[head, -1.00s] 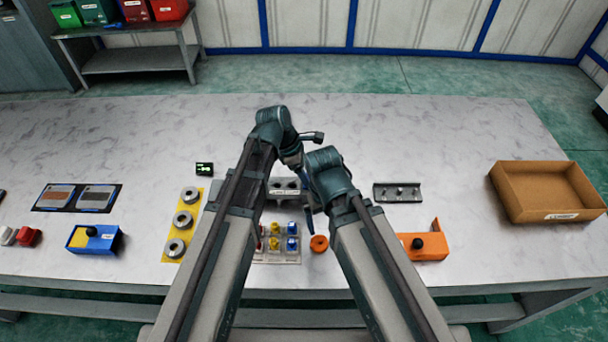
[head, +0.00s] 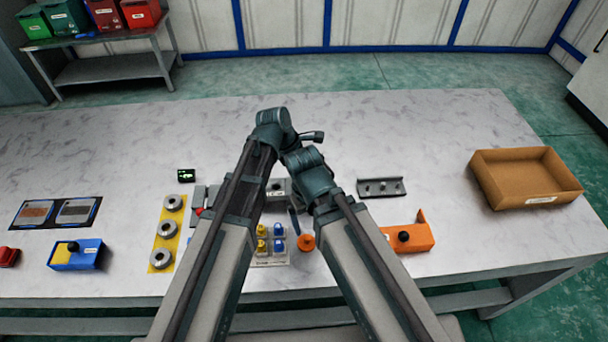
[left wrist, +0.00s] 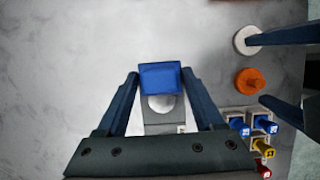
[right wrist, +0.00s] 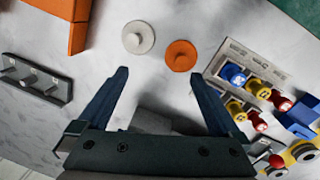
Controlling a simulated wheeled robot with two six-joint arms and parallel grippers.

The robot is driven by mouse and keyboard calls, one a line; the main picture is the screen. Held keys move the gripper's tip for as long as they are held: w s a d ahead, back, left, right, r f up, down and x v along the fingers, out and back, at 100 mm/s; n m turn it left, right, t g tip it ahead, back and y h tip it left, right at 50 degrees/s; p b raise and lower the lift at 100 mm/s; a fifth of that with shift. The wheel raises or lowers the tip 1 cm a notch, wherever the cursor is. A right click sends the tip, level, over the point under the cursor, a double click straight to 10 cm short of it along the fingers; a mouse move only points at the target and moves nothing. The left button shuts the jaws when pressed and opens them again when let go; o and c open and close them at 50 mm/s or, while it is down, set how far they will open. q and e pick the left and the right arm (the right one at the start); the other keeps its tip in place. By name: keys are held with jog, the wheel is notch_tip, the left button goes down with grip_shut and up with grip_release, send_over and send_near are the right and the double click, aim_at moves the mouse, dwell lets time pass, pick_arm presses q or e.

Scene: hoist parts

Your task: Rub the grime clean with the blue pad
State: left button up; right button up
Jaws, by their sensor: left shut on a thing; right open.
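My left gripper (left wrist: 160,76) is shut on a blue block (left wrist: 160,79), which looks like the blue pad. The pad is in front of a grey block (left wrist: 158,122) with a pale round spot; whether they touch, I cannot tell. My right gripper (right wrist: 160,75) is open and empty above the table, beside a white disc (right wrist: 138,37) and an orange disc (right wrist: 181,55). In the head view, my arms hide the pad. A dark mat at the left bears a brownish plate (head: 34,212) and a greyer plate (head: 76,210). I cannot make out any grime for certain.
A rack of blue, yellow and red plugs (right wrist: 232,74) stands near the discs. A yellow strip with grey rings (head: 166,228), a blue box (head: 76,254), an orange box (head: 408,237) and a cardboard tray (head: 525,180) are around. The back of the table is clear.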

pick_arm(q)
jog(key=shift+r, duration=0.1)
pick_arm(e)
jog(key=shift+r, duration=0.1)
pick_arm(q)
jog(key=shift+a+f, duration=0.2)
jog(key=shift+a, duration=1.45)
jog(key=shift+a, duration=1.7)
jog(key=shift+d+r, duration=0.1)
jog(key=shift+r, duration=0.05)
notch_tip(320, 180, up, 6)
jog(key=p, duration=0.6)
pick_arm(e)
notch_tip(320, 180, up, 6)
jog(key=shift+f, duration=0.1)
